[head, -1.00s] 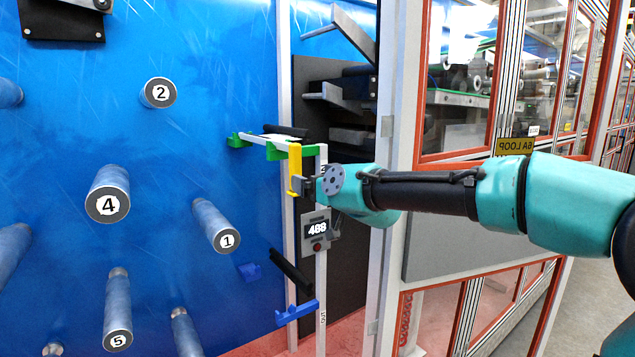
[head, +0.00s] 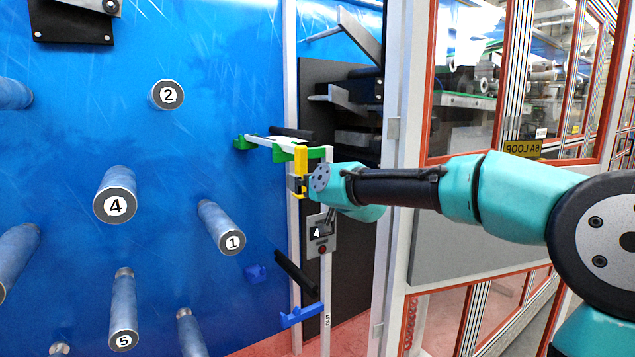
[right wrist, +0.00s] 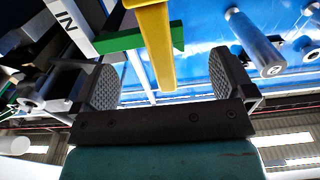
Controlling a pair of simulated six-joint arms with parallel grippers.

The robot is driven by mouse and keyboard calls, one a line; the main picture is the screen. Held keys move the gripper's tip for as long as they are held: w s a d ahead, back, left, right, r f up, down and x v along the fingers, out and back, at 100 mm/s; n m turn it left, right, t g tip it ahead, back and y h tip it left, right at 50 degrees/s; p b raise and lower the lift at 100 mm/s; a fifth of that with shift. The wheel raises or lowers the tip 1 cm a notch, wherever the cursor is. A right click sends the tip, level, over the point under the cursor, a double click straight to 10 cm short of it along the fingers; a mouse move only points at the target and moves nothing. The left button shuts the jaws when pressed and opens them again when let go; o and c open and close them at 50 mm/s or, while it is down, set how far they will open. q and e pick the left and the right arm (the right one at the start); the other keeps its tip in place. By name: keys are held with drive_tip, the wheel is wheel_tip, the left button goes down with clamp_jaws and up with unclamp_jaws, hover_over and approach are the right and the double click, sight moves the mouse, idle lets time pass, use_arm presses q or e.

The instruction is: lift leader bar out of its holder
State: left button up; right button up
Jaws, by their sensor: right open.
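The leader bar appears to be the pale bar (head: 270,143) lying across a green holder (head: 287,153), with a yellow handle (head: 300,160) hanging at its near end. In the right wrist view the handle (right wrist: 157,50) comes down between the finger pads, apart from both, beside a green holder arm (right wrist: 118,41). My right gripper (head: 298,184) is at the lower part of the handle; its open jaws (right wrist: 167,82) have a gap on each side. My left gripper is in neither view.
Numbered rollers, such as roller 1 (head: 222,228), stick out of the blue wall. A white frame (head: 395,200) stands to the right.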

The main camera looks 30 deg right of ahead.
sight(301, 173)
drive_tip(key=shift+w+a, duration=0.15)
drive_tip(key=shift+w, duration=1.1)
drive_tip(key=shift+w+a, duration=0.15)
drive_tip(key=shift+w, duration=1.1)
drive_tip(key=shift+c, duration=0.5)
clamp_jaws()
drive_tip(key=shift+r, duration=0.15)
